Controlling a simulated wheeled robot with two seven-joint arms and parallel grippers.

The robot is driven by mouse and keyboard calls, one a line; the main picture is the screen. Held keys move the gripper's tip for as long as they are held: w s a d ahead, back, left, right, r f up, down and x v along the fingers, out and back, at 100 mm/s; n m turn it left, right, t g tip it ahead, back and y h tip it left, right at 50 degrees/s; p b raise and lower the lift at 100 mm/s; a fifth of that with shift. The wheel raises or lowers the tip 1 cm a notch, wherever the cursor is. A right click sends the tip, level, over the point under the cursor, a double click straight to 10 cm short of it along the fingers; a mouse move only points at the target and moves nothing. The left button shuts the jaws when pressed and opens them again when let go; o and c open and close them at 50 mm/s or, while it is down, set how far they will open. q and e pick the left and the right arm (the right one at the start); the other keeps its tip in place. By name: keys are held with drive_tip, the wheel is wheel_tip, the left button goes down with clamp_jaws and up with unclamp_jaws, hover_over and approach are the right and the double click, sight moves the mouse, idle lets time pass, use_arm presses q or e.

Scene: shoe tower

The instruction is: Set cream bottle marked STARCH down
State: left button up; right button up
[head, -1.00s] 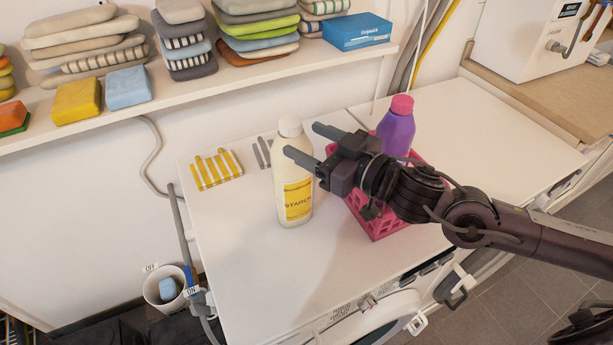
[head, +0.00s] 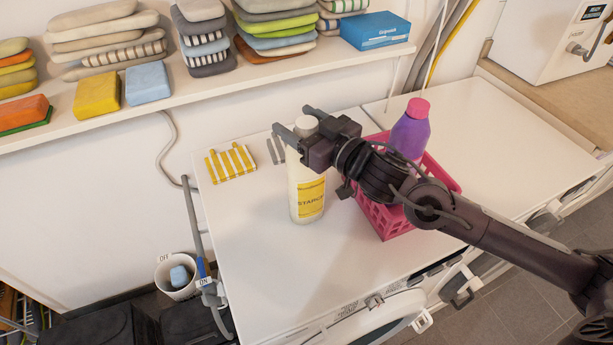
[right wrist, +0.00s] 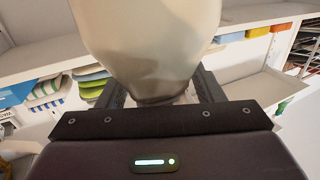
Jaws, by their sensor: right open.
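The cream bottle marked STARCH (head: 304,178), with a pale cap and yellow label, stands upright on the white machine top (head: 260,255). My right gripper (head: 291,118) is open at the bottle's upper end, its two fingers on either side of the neck and cap. In the right wrist view the bottle (right wrist: 150,40) fills the upper middle, its narrow end between the spread fingers. Whether a finger touches it cannot be told. My left gripper is not in view.
A pink crate (head: 385,220) holding a purple bottle (head: 410,135) stands close to the right, under my arm. A yellow-striped cloth (head: 230,162) lies at the back left. A shelf (head: 220,85) with folded stacks runs behind. The front left of the top is clear.

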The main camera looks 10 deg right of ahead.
drive_tip(key=shift+c, duration=0.3)
clamp_jaws()
drive_tip(key=shift+w+r, duration=0.1)
drive_tip(key=shift+r, duration=0.05)
idle(0.3)
